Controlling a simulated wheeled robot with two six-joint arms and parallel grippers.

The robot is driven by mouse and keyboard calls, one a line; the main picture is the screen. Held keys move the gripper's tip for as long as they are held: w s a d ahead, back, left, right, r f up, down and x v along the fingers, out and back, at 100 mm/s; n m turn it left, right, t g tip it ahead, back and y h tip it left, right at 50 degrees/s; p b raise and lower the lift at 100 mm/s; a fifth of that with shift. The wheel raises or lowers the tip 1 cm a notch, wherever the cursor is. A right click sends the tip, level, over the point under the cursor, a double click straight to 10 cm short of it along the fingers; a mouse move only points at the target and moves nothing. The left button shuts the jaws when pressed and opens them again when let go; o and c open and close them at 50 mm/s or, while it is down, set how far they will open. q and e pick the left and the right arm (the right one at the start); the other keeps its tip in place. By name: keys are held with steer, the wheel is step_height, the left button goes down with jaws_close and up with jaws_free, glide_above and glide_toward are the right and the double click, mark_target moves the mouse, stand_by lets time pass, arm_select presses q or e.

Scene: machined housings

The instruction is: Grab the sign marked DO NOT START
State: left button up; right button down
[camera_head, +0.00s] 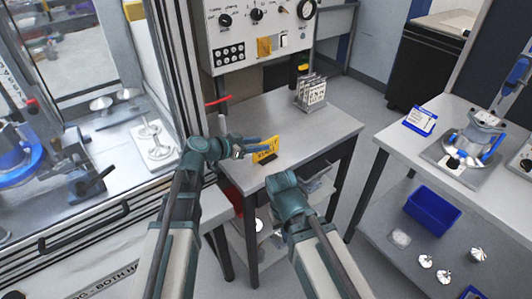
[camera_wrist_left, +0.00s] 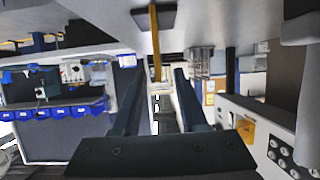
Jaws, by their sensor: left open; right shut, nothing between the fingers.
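A yellow sign (camera_head: 265,149) with dark lettering too small to read stands upright in a dark base on the small grey table. In the left wrist view the sign (camera_wrist_left: 154,38) shows edge-on as a thin yellow strip, in line with the gap between my fingers. My left gripper (camera_head: 252,147) is open at the sign's left side, fingers apart; it also shows in the left wrist view (camera_wrist_left: 158,75). It does not hold the sign. My right gripper (camera_head: 284,180) is shut and empty in front of the table's front edge; its fingertips are hard to make out.
A control panel (camera_head: 258,30) with knobs stands behind the table (camera_head: 315,125). A rack of cards (camera_head: 311,92) stands at the table's back. At the right, a bench (camera_head: 470,185) holds a fixture (camera_head: 472,142) and a blue-framed sign (camera_head: 420,120). A glazed machine is at the left.

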mark_target(266, 143)
arm_select(q)
steer(key=b+x, duration=0.1)
steer(key=x, duration=0.3)
steer(key=shift+a+f, duration=0.1)
steer(key=shift+s, duration=0.1)
jaws_close()
stand_by(1.1)
